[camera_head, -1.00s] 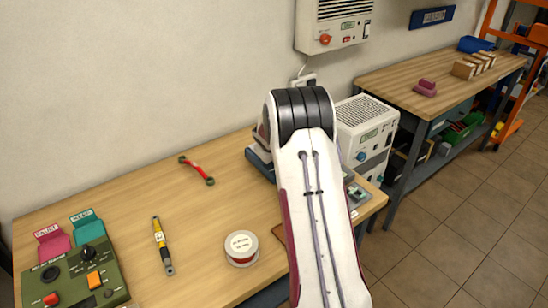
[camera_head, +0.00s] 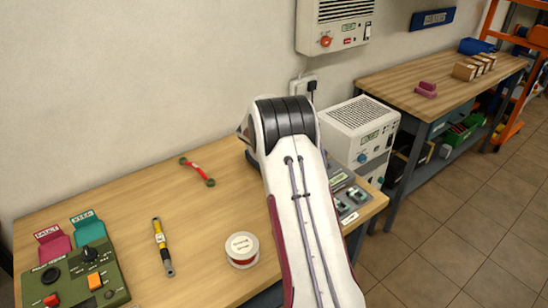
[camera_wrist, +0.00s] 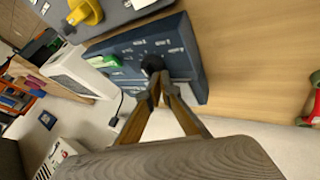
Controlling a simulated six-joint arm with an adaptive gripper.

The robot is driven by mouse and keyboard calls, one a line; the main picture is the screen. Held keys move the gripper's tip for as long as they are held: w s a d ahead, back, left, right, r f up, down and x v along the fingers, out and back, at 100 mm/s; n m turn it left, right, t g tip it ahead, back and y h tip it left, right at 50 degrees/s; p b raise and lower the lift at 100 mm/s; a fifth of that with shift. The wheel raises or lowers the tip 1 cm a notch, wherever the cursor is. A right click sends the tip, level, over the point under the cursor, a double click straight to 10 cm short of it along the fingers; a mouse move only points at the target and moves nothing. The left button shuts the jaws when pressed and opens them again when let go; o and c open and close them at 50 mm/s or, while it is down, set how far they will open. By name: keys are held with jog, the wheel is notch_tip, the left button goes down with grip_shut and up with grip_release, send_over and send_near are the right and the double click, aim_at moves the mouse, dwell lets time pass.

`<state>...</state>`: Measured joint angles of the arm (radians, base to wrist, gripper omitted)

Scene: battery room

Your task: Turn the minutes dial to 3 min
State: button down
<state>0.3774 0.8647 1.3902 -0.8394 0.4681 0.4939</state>
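In the wrist view a dark blue panel box (camera_wrist: 190,45) with pale markings carries a round black dial (camera_wrist: 151,63). I cannot read the dial's numbers or its pointer. My gripper's (camera_wrist: 156,84) two tan fingers point at the dial. Their tips come close together at its near edge and cover part of it. I cannot tell whether they grip it, touch it or stop just short. A green label (camera_wrist: 103,61) sits at the box's left part. In the head view my arm hides the gripper, the dial and most of the box.
A yellow knob (camera_wrist: 85,12) on a grey unit is beside the box. A white-and-red spool (camera_head: 242,250), a yellow tool (camera_head: 162,246), a red-and-green link (camera_head: 197,171) and a green control box (camera_head: 75,278) lie on the bench. A white vented unit (camera_head: 362,128) stands right of my arm.

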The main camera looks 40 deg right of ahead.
jog(key=shift+d+f+m+g+h, duration=0.15)
jog(key=shift+m+g, duration=0.2)
jog(key=shift+m, duration=0.2)
jog(key=shift+d+f+m+g+h, duration=0.15)
jog(key=shift+m+g, duration=0.2)
jog(key=shift+m, duration=0.2)
jog(key=shift+w+r, duration=0.1)
jog(key=shift+w+d, duration=0.1)
jog(key=shift+s+d, duration=0.1)
jog(key=shift+s, duration=0.2)
jog(key=shift+s+d, duration=0.1)
jog(key=shift+s, duration=0.4)
jog(key=shift+f, duration=0.2)
jog(key=a, duration=0.3)
jog(key=w+a, duration=0.1)
jog(key=a, duration=0.1)
jog(key=shift+w+r, duration=0.1)
jog(key=shift+r, duration=0.2)
jog(key=v, duration=1)
jog(key=shift+s+d, duration=0.25)
jog(key=shift+s, duration=0.15)
